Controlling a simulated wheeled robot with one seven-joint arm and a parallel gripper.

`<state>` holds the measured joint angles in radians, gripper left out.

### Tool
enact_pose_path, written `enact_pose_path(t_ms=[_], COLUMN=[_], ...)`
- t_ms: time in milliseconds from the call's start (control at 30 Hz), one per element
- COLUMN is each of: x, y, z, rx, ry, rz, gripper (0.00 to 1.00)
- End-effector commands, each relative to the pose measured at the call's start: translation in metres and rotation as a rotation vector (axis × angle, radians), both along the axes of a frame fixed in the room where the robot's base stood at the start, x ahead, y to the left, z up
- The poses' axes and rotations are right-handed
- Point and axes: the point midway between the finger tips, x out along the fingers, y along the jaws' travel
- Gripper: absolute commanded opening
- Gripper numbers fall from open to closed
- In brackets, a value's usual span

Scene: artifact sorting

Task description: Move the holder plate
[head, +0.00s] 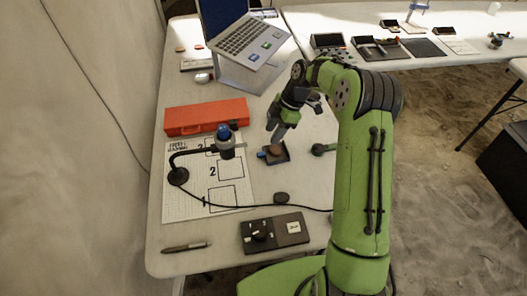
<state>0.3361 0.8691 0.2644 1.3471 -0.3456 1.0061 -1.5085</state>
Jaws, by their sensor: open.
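A small dark plate (284,157) lies on the table right of the white numbered sheet. A brownish lump (276,149) rests on it, and a small blue piece (262,154) is at its left edge. A larger dark plate (272,239) with a black knob and a pale tile marked 2 lies at the front. I cannot tell for sure which of the two is the holder plate. My gripper (275,130) is open, pointing down just above and behind the small plate. It looks apart from the plate and the lump.
An orange-red case (206,117) and a laptop on a stand (250,45) are behind.

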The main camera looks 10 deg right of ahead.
Motion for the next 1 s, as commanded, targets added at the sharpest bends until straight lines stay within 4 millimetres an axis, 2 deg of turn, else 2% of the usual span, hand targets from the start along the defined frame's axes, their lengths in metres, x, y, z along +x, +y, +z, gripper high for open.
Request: enact_pose_path(t_ms=[33, 100, 300, 467, 700, 767, 1000], x=[-0.001, -0.002, -0.003, -0.003, -0.003, -0.003, -0.002], y=[0.006, 0.012, 0.029, 0.034, 0.035, 0.035, 0.034], z=[-0.016, -0.032, -0.07, -0.083, -0.083, -0.083, -0.083], rx=[0.001, 0.001, 0.0, -0.001, -0.001, -0.001, -0.001], ry=[0.003, 0.005, 0.002, 0.0, -0.001, -0.001, -0.001], rz=[0.002, 0.002, 0.001, -0.001, -0.001, -0.001, -0.001], gripper=[0.45, 0.45, 0.45, 0.45, 0.45, 0.37, 0.0])
